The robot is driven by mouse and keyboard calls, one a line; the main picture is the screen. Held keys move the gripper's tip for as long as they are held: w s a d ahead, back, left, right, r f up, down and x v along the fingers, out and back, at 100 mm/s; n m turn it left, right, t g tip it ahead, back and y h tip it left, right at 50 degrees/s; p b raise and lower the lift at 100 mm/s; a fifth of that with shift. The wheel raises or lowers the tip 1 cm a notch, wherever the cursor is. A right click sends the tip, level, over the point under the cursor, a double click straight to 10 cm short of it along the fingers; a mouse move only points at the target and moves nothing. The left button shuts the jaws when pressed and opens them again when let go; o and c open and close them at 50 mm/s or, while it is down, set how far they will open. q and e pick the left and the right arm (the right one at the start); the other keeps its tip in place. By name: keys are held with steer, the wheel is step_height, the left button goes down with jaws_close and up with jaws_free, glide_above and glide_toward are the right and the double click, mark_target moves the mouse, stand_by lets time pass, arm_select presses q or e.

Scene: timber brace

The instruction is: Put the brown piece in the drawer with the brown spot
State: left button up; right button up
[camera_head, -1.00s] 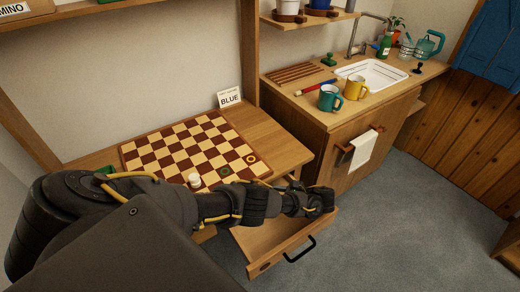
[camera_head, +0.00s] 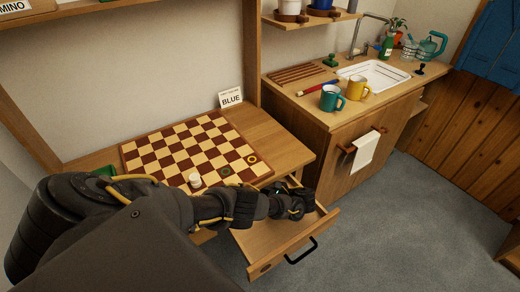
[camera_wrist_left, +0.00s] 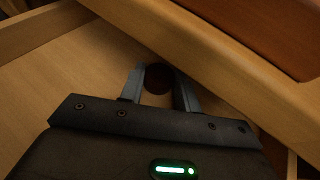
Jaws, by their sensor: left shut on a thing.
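The brown piece (camera_wrist_left: 158,78) is a dark round disc between the two fingers of my left gripper (camera_wrist_left: 160,88) in the left wrist view. The gripper is shut on it. In the head view my left gripper (camera_head: 303,203) is over the back part of the open drawer (camera_head: 262,240), close to the desk edge, and the piece is hidden there. The drawer front bears a small dark brown spot (camera_head: 265,267) and a black handle. The drawer floor (camera_wrist_left: 60,85) also shows in the left wrist view. My right gripper is not in view.
The desk edge (camera_wrist_left: 215,70) overhangs close by my left gripper. A sink cabinet (camera_head: 340,150) stands at the right.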

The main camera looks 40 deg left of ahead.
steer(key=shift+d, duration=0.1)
arm_select(q)
steer(key=o, duration=0.7)
steer(key=shift+f, duration=0.1)
steer(key=shift+o, duration=1.2)
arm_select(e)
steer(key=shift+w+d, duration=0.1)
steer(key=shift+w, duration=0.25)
